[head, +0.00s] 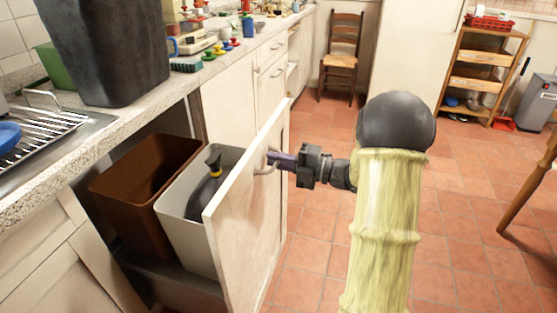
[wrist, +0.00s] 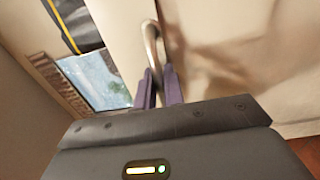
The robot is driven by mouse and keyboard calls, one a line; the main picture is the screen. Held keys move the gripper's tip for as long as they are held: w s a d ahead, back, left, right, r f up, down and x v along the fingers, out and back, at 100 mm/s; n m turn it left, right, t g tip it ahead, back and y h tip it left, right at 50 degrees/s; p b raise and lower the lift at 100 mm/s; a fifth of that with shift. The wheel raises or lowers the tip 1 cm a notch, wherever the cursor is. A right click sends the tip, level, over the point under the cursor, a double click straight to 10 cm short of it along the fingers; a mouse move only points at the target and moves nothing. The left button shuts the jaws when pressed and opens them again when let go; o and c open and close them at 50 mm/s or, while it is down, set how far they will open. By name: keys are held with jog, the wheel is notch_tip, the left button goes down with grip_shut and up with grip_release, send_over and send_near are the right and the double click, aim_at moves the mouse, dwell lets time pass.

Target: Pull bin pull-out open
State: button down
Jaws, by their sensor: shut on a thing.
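The bin pull-out's white front panel (head: 247,220) stands out from the cabinet below the counter. Behind it are a brown bin (head: 140,190) and a light grey bin (head: 180,232). My gripper (head: 277,160) is at the panel's outer face, shut on the metal handle (head: 262,169). In the wrist view the purple fingers (wrist: 159,88) close around the lower part of the curved handle (wrist: 152,48).
A large dark container (head: 108,50) stands on the counter, beside a sink drainer (head: 40,125). A wooden chair (head: 341,60) and a shelf cart (head: 480,75) stand farther back. The tiled floor (head: 320,250) in front of the panel is clear around my arm.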

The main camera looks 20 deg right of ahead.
jog(key=shift+f, duration=0.1)
jog(key=c, duration=1.6)
grip_release()
jog(key=p+v, duration=0.2)
jog(key=v, duration=1.5)
jog(key=shift+p, duration=0.3)
jog(key=shift+d, duration=0.1)
